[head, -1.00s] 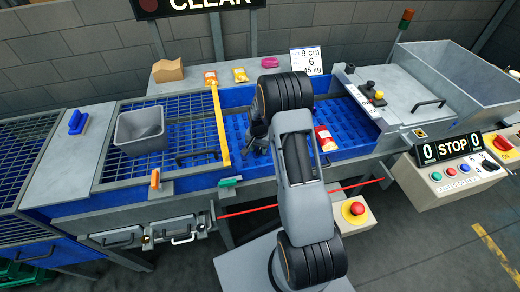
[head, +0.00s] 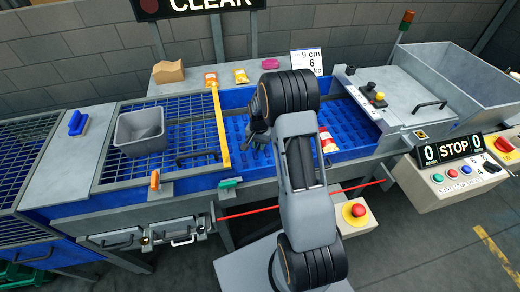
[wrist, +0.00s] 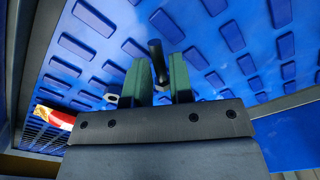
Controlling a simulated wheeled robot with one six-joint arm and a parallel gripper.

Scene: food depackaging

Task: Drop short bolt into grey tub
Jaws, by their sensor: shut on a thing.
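My gripper (wrist: 159,85) is shut on a short dark bolt (wrist: 156,52), which sticks out between its two green fingers in the wrist view. In the head view my gripper (head: 257,138) is over the blue ribbed bed, just right of the yellow bar; the bolt cannot be made out there. The grey tub (head: 143,147) stands on the mesh-covered section to the left, beyond the yellow bar, apart from my gripper. The inside of the tub shows only in part.
The upright yellow bar (head: 220,125) lies between my gripper and the tub. A red and white packet (head: 327,139) lies on the blue bed (head: 350,128) to the right. A black handle (head: 197,156) sits near the tub.

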